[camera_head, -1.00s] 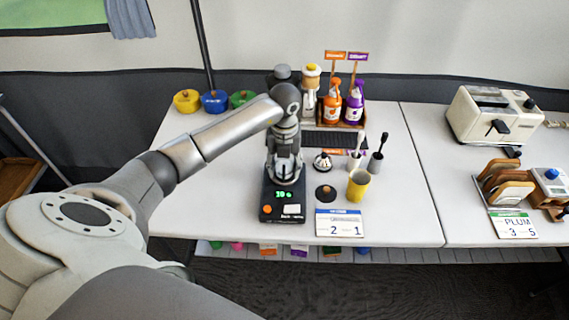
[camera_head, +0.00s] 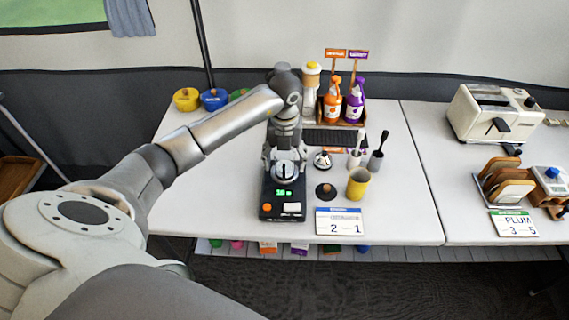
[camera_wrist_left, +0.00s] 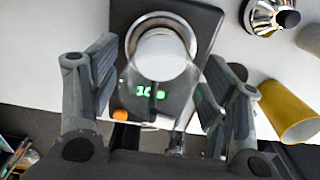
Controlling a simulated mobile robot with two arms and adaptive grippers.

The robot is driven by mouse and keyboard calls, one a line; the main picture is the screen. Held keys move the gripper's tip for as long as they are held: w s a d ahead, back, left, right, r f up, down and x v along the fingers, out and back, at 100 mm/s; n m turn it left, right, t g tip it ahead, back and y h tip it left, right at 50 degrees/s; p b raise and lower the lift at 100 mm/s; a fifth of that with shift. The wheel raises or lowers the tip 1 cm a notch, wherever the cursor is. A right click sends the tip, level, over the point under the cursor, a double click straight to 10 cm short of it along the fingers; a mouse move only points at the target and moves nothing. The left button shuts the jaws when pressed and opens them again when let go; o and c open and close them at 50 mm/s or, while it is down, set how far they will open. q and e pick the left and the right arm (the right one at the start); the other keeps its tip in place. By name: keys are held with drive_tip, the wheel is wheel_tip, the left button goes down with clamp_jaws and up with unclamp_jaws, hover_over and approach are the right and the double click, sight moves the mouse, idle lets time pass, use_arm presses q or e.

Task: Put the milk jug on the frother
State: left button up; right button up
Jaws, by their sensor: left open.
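The milk jug (camera_wrist_left: 134,40) is a round metal vessel with white contents. It stands upright on the black frother base (camera_wrist_left: 202,18), which has green digits and an orange button; the base also shows in the head view (camera_head: 268,208). My left gripper (camera_head: 284,160) is over the rear part of the base. In the left wrist view its open fingers (camera_wrist_left: 160,68) are spread to either side of the jug, with visible gaps. The gripper hides part of the jug in the head view. My right gripper is not in view.
To the right stand a yellow cup (camera_head: 358,186), a dark lid (camera_head: 326,192), a small silver item (camera_head: 322,161) and brushes in holders (camera_head: 375,163). A number card (camera_head: 340,222) lies in front. Bottles (camera_head: 332,107) stand behind. The table left of the base is clear.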

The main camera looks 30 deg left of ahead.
use_arm(q)
wheel_tip(320, 180, up, 10)
drive_tip(key=b, duration=0.1)
idle(0.6)
